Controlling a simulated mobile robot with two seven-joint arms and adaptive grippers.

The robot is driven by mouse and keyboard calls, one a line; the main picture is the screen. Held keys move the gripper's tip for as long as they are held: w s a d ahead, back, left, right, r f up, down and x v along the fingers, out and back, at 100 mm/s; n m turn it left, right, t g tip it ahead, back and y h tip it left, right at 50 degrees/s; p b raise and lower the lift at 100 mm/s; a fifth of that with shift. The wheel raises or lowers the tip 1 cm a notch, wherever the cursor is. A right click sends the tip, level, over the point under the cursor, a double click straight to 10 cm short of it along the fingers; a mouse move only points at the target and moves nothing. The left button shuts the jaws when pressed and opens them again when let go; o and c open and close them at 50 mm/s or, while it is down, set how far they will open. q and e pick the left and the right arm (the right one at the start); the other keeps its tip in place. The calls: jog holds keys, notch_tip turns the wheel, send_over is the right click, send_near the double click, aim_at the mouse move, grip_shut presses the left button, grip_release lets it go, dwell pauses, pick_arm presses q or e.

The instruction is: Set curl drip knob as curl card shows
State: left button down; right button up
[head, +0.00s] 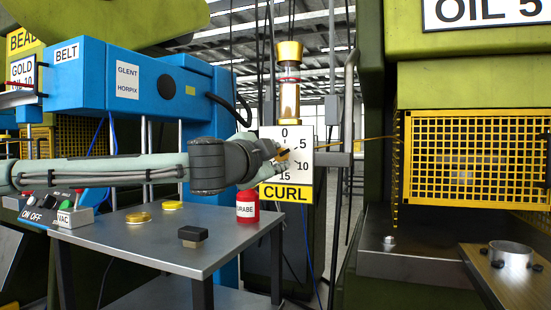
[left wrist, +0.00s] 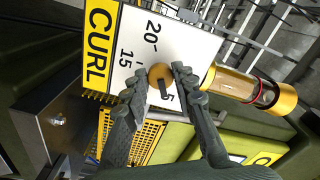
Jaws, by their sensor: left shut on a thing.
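The curl drip knob (left wrist: 160,76) is a brass-coloured round knob with a dark bar, on a white dial plate (head: 302,142) marked 0 to 20 above a yellow CURL label (head: 286,193). In the left wrist view the bar points down, towards a partly hidden digit that looks like 5. My left gripper (head: 283,158) is shut on the knob; its fingers (left wrist: 156,82) lie on either side of it and cover part of the dial. A white card reading OIL 5 (head: 486,10) hangs at upper right, its top cut off. My right gripper is out of view.
A brass-capped glass oiler (head: 289,95) stands right above the dial. A grey table (head: 150,240) below my arm holds a red can (head: 247,206), yellow lids (head: 138,217) and a dark block (head: 193,236). A yellow mesh guard (head: 475,155) is at right.

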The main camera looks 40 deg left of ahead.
pick_arm(q)
jog(key=shift+a+r, duration=0.1)
jog(key=shift+r, duration=0.1)
jog(key=c, duration=1.2)
grip_release()
jog(key=shift+f, duration=0.1)
jog(key=v, duration=0.7)
jog(key=shift+s, duration=0.2)
